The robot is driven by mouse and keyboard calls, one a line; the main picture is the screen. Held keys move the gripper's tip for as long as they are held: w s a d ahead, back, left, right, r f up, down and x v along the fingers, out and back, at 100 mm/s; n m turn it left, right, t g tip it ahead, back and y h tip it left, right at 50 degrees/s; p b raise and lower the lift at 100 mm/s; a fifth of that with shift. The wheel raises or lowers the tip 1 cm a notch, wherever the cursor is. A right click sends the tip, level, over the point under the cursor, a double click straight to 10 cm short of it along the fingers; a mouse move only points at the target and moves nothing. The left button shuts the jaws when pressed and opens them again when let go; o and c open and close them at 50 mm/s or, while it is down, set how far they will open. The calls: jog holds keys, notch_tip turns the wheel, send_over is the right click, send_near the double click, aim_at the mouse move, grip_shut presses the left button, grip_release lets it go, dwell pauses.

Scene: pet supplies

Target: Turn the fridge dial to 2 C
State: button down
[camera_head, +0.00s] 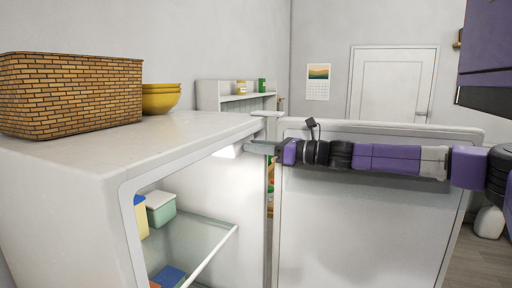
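The white fridge (60,190) stands at the left with its door (365,225) swung open to the right. A small bright white housing (227,152) hangs under the fridge's ceiling near the front opening. I cannot make out a dial face or any numbers on it. My arm reaches in from the right, across the open door. My gripper (258,147) is at the fridge opening, just right of the white housing and pointing left toward it. Its fingers are small and seen from the side, so I cannot tell whether they are open, shut or touching anything.
A woven basket (70,95) and yellow bowls (161,98) stand on the fridge top. Inside, a glass shelf (200,238) holds a pale green tub (160,208) and a yellow item (141,217). A white wall shelf (245,97) and a closed room door (393,85) are behind.

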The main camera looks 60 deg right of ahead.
jog(key=shift+m+b, duration=0.5)
jog(key=shift+m, duration=0.2)
jog(key=c, duration=1.1)
grip_release()
jog(key=shift+c, duration=0.2)
jog(key=shift+s, duration=0.1)
jog(key=s+b, duration=0.3)
jog(key=s, duration=0.4)
jog(key=shift+s+d, duration=0.35)
